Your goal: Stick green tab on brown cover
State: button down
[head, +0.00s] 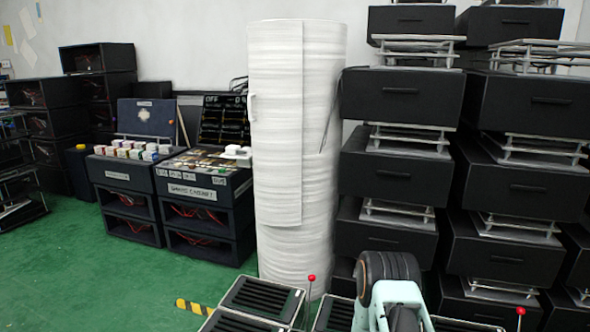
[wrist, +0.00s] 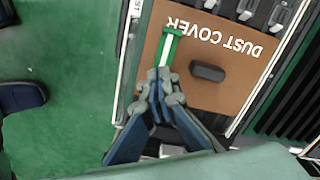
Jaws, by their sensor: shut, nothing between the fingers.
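The brown cover (wrist: 222,95) fills the upper middle of the wrist view, with upside-down "DUST COVER" lettering and a dark raised handle (wrist: 207,71). The green tab (wrist: 171,46) is a narrow green strip with a pale middle. It shows over the cover's left part, just beyond my fingertips, and overlaps the lettering. My gripper (wrist: 163,84) is over the cover's lower left and is shut with nothing between the fingers. Whether the tab lies flat against the cover or touches a fingertip, I cannot tell. The head view shows my arm at the bottom, but neither tab nor cover clearly.
In the wrist view, black slats (wrist: 290,100) lie right of the cover, metal parts (wrist: 262,12) above it, and green floor (wrist: 65,65) to the left. In the head view, slatted boxes with red-knobbed levers (head: 311,279) stand in front, and a white wrapped column (head: 285,150) stands behind.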

jog(key=shift+f+b, duration=0.55)
jog(key=shift+f, duration=0.2)
dwell(0.4)
jog(key=shift+r+p, duration=2.55)
jog(key=shift+r, duration=1.05)
